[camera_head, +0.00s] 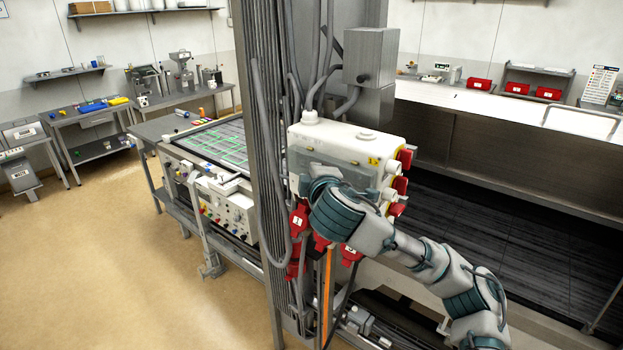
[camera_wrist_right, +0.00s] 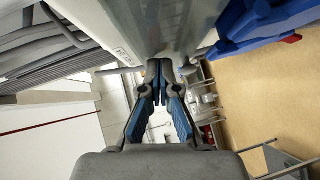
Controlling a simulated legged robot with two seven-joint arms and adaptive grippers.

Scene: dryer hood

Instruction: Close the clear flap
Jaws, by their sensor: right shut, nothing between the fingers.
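The clear flap (camera_head: 350,174) shows as a tinted, see-through panel on the front of the white electrical box (camera_head: 335,138). My right wrist covers part of it, so I cannot tell its exact angle. My right arm comes in from the lower right, and its hand is in front of the box; the fingertips are hidden in the head view. In the right wrist view my right gripper (camera_wrist_right: 159,72) is shut and empty, with its fingers close under a pale box-like surface (camera_wrist_right: 150,25). I cannot tell whether they touch the flap. My left gripper is not in view.
Red sockets (camera_head: 402,185) line the box's right side, and red plugs (camera_head: 298,218) hang below. A grey column (camera_head: 262,120) with cables stands left of it. A control bench (camera_head: 215,205) is behind on the left. A dark hood area (camera_head: 500,210) lies to the right.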

